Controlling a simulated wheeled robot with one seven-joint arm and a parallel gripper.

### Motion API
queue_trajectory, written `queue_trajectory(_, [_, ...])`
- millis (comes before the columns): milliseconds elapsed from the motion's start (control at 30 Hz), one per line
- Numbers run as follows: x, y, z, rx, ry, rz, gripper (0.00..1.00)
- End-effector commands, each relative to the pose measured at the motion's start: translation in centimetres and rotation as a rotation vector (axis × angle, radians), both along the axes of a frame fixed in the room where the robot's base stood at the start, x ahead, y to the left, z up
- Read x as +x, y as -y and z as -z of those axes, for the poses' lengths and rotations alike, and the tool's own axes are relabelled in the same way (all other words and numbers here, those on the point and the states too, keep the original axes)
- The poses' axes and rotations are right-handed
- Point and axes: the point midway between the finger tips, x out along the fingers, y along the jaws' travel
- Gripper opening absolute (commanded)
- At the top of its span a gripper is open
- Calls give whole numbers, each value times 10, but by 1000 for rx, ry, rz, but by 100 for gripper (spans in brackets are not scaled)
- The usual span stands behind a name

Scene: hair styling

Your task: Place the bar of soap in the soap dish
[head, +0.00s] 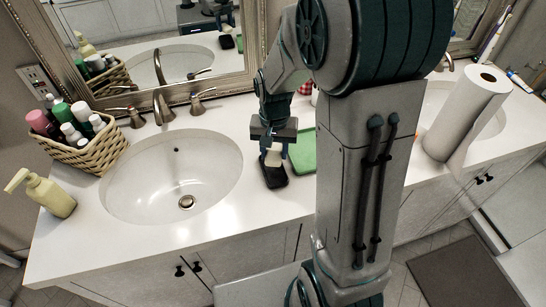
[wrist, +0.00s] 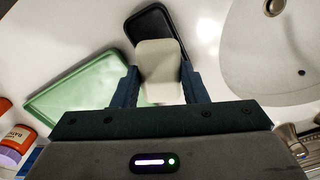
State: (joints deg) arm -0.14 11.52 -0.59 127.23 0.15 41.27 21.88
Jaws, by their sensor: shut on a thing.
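My gripper (head: 274,147) is shut on the white bar of soap (head: 273,156), which also shows between the fingers in the wrist view (wrist: 160,66). The black soap dish (head: 274,178) lies on the counter right of the left sink. In the wrist view the soap covers part of the dish (wrist: 149,24), whose far end shows beyond it. The soap is at the dish's back end in the head view. I cannot tell whether it touches the dish.
A green tray (head: 303,154) lies beside the dish, and the left sink (head: 150,178) is on its other side. A faucet (head: 163,108), a basket of bottles (head: 98,152) and a pump bottle (head: 48,196) stand farther left. A paper towel roll (head: 465,115) stands at right.

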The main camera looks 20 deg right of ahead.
Motion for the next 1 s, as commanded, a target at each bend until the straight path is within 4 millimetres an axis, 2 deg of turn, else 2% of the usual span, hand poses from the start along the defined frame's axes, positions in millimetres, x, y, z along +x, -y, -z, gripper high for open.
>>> queue_trajectory(400, [0, -3, 40, 0, -1, 1, 16])
queue_trajectory(867, [1, -3, 49, 0, 1, 1, 16])
queue_trajectory(900, [1, -3, 47, 0, 1, 1, 50])
queue_trajectory(933, [1, -3, 47, 0, 0, 1, 59])
queue_trajectory(1000, [1, -3, 47, 0, 0, 1, 61])
